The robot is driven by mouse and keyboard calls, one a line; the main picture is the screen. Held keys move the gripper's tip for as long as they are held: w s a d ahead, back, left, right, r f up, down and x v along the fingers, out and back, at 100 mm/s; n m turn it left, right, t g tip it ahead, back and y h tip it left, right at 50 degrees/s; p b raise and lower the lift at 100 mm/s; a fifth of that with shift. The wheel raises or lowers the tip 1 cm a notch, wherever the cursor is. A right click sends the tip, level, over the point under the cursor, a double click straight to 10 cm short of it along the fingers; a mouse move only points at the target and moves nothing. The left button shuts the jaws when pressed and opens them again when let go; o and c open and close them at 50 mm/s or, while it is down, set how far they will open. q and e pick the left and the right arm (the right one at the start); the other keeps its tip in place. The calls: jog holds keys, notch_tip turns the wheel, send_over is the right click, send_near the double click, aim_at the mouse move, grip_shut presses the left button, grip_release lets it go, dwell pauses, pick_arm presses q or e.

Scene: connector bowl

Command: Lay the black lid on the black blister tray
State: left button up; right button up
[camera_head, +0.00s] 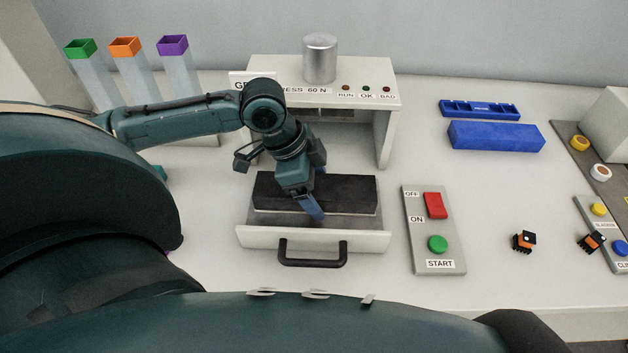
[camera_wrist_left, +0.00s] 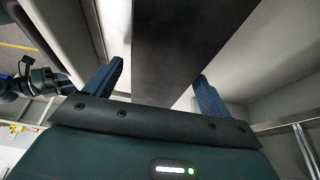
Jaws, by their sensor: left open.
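A long black slab (camera_head: 335,190) lies in the pulled-out drawer (camera_head: 375,238) of the press. Its flat top looks like the black lid. The black blister tray cannot be told apart from it, so I cannot tell whether the lid rests on the tray. My left gripper (camera_head: 313,203) points down at the slab's middle, partly hiding it. In the left wrist view, the open fingers of my left gripper (camera_wrist_left: 158,72) stand on either side of the dark slab (camera_wrist_left: 180,45), with gaps showing beside it. My right gripper does not show.
The press housing (camera_head: 388,120) stands behind the drawer, whose black handle (camera_head: 313,262) faces front. A button panel (camera_head: 433,255), a blue tray (camera_head: 480,109), a blue block (camera_head: 496,137) and small orange-black connectors (camera_head: 524,241) are to the right. Three coloured-top bins (camera_head: 127,62) stand back left.

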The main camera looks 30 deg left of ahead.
pick_arm(q)
jog(key=v, duration=1.3)
jog(key=shift+p, duration=0.4)
jog(key=shift+s, duration=0.1)
